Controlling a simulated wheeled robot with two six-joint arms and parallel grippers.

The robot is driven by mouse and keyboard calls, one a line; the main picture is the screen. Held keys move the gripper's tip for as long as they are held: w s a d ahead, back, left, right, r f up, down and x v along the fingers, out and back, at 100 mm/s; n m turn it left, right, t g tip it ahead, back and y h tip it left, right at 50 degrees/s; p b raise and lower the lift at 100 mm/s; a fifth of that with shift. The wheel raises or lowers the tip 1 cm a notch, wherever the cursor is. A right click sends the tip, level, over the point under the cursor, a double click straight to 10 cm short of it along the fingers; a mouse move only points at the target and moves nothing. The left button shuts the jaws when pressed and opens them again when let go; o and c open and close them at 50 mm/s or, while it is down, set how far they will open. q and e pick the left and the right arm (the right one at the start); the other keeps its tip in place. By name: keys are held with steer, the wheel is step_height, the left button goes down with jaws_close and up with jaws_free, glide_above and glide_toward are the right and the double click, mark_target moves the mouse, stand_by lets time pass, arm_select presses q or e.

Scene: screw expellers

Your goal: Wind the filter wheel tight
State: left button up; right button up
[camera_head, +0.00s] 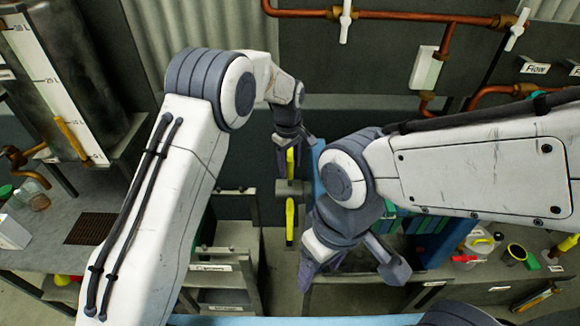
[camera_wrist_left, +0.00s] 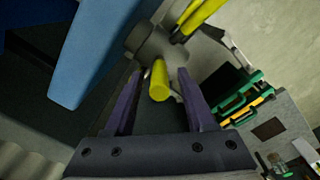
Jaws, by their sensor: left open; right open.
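The filter wheel (camera_head: 291,188) has a grey hub with yellow handles and stands in the middle of the head view, beside a blue panel. Its grey hub (camera_wrist_left: 152,45) and yellow handles also show in the left wrist view. My left gripper (camera_head: 292,147) is just above the wheel, at its upper yellow handle. In the left wrist view its purple fingers are open, with one handle end (camera_wrist_left: 159,84) between their tips and gaps beside it. My right gripper (camera_head: 350,268) is open and empty, below and right of the wheel. Its arm hides part of the blue panel.
A grey workbench (camera_head: 62,235) with a dark grate is at the left. Copper pipes (camera_head: 420,17) run along the back wall. Shelves (camera_head: 222,280) stand below the wheel at left.

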mark_target(289, 192)
arm_select(q)
steer(key=shift+f, duration=1.3)
jaws_close()
steer(key=shift+w, duration=0.1)
stand_by(0.4)
